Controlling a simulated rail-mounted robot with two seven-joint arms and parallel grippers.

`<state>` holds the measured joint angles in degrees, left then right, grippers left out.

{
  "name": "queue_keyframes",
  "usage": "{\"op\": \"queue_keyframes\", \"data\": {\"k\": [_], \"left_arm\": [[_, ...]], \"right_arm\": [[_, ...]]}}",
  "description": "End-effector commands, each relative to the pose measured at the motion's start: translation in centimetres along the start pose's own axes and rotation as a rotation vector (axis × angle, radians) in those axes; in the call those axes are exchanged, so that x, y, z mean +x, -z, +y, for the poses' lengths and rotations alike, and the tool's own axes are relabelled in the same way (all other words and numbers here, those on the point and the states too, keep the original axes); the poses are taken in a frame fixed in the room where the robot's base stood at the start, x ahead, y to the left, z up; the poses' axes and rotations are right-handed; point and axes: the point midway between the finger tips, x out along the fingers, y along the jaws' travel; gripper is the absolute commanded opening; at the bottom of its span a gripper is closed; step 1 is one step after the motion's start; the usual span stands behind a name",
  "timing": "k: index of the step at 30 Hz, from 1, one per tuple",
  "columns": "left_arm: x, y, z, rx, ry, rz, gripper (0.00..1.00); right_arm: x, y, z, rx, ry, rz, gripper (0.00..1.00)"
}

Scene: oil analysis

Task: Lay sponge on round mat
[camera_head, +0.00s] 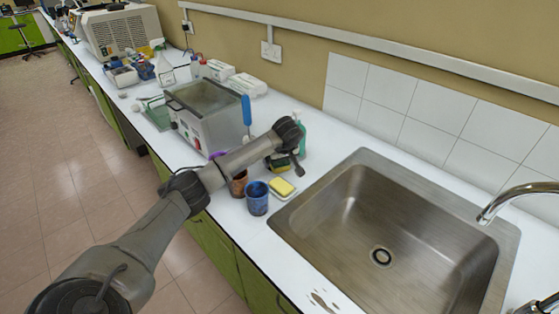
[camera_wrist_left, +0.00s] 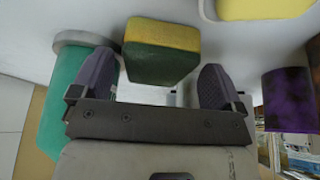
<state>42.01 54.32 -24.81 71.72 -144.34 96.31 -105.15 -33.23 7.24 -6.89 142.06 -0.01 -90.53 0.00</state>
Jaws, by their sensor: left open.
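A sponge with a yellow side and a dark green side (camera_wrist_left: 160,50) stands between the spread fingers of my left gripper (camera_wrist_left: 158,75) in the left wrist view. Gaps show on both sides of it. In the head view this sponge (camera_head: 277,163) is partly hidden by my left gripper (camera_head: 296,165), behind the cups. A second sponge, yellow on top (camera_head: 282,186), lies on a pale holder by the sink; its yellow face also shows in the wrist view (camera_wrist_left: 262,8). A grey round edge (camera_wrist_left: 85,38) shows by the green bottle; I cannot tell if it is the round mat. My right gripper is out of view.
A blue cup (camera_head: 257,200) and a brown cup (camera_head: 238,184) stand near the counter's front edge. A green bottle (camera_head: 299,137) is behind the gripper. The steel sink (camera_head: 350,165) lies to the right, and a metal bath (camera_head: 205,112) to the left.

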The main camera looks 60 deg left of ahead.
Motion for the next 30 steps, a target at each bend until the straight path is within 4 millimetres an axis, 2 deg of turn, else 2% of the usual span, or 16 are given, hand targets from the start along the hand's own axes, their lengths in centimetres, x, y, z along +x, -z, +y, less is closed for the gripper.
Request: {"op": "queue_keyframes", "data": {"k": [9,15,21,30], "left_arm": [[-6.2,0.3,0.0,0.0,-0.004,0.004,0.93],[-9.3,0.2,0.0,0.0,-0.002,0.002,0.93],[-11.0,0.1,0.0,0.0,-0.001,0.001,0.93],[-11.5,0.1,0.0,-0.001,0.0,0.001,0.93]], "right_arm": [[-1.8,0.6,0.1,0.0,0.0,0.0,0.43],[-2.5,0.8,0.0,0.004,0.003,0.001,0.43],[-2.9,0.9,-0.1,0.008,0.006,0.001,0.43],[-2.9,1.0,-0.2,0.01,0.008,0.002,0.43]]}}
